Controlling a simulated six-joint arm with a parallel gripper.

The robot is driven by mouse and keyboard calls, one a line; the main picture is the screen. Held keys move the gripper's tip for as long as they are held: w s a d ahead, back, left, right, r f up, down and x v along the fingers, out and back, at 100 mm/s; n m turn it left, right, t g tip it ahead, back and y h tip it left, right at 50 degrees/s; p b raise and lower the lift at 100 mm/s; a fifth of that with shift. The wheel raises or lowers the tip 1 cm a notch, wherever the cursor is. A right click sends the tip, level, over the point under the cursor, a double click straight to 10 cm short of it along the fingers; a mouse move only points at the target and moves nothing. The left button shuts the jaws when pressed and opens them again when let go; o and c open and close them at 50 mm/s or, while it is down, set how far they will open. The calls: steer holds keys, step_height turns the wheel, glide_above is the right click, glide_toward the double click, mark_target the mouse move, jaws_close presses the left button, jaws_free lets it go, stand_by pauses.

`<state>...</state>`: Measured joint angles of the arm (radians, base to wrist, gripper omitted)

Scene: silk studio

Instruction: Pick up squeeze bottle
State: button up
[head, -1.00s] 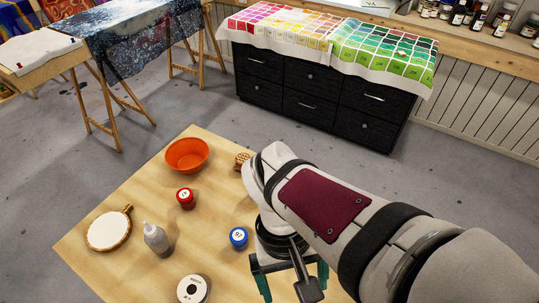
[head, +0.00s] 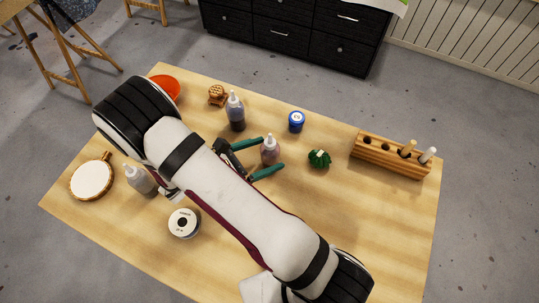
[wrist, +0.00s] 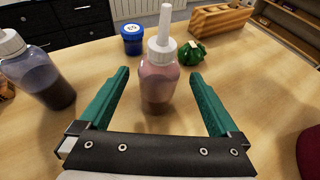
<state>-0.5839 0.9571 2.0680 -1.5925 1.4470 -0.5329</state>
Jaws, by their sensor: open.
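A squeeze bottle (head: 270,152) with pinkish contents and a white nozzle stands upright on the wooden table. It also shows in the middle of the wrist view (wrist: 158,82). My gripper (head: 273,152) is open, with its green fingers on either side of this bottle. In the wrist view, gaps show between the bottle and both fingers (wrist: 160,74). A second squeeze bottle (head: 236,114) with dark contents stands just behind and left of my gripper, and at the left of the wrist view (wrist: 38,75). A third, clear squeeze bottle (head: 138,180) stands left of my arm.
A blue jar (head: 296,122) and a green bundle (head: 319,158) stand beyond the fingers. A wooden rack (head: 385,158) is at the right. An orange bowl (head: 165,86), wooden item (head: 217,95), white spool (head: 184,223) and round hoop (head: 92,180) are around my arm. The front right is clear.

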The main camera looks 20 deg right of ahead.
mark_target(279, 149)
steer(key=x, duration=0.5)
steer(key=shift+w+d+f, duration=0.1)
steer(key=shift+w+f, duration=0.05)
steer(key=c, duration=1.5)
